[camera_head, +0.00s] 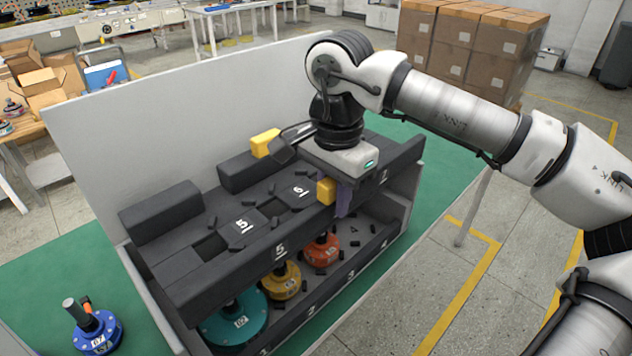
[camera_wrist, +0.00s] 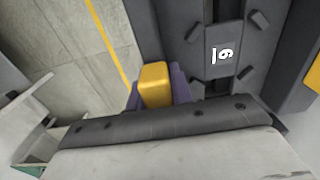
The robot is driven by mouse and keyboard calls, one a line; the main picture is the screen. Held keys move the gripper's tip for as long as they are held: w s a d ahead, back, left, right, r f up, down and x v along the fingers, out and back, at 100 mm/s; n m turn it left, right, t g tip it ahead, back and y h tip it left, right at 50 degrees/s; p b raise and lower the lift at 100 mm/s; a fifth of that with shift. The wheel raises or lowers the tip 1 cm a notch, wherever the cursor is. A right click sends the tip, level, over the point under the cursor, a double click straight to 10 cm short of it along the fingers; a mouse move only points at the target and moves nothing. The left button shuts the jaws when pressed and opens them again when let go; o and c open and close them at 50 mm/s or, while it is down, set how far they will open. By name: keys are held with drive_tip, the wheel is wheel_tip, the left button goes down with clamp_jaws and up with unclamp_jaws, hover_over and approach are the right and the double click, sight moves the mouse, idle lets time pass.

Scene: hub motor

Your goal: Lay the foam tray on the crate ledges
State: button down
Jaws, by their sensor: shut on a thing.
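The dark grey foam tray (camera_head: 225,262) spans the crate above the motors, with pockets marked 5 and 6 and raised foam blocks. It has a yellow tab on its front edge (camera_head: 326,190) and one at the back (camera_head: 265,143). My gripper (camera_head: 338,194) is shut on the front yellow tab; in the wrist view its purple pads flank that tab (camera_wrist: 157,84). The grey crate (camera_head: 190,112) has a high back wall. The tray hides the ledges, so I cannot tell whether it touches them.
Under the tray sit teal (camera_head: 235,318), yellow (camera_head: 281,282) and orange (camera_head: 322,250) hub motors in a numbered lower foam layer. A blue motor (camera_head: 97,332) stands on the green mat left of the crate. Cardboard boxes (camera_head: 470,45) are stacked behind. Floor is clear at right.

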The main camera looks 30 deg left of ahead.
drive_tip(key=shift+a, duration=0.2)
drive_tip(key=shift+d+f+b, duration=0.15)
drive_tip(key=shift+f+b, duration=0.35)
drive_tip(key=shift+f, duration=0.1)
wheel_tip(320, 180, down, 11)
drive_tip(key=b, duration=0.8)
drive_tip(key=shift+f+b, duration=0.6)
drive_tip(key=shift+f, duration=0.05)
drive_tip(key=c, duration=1.2)
unclamp_jaws()
drive_tip(key=shift+o, duration=0.2)
drive_tip(key=shift+r, duration=0.1)
wheel_tip(320, 180, up, 14)
drive_tip(key=shift+f, duration=0.1)
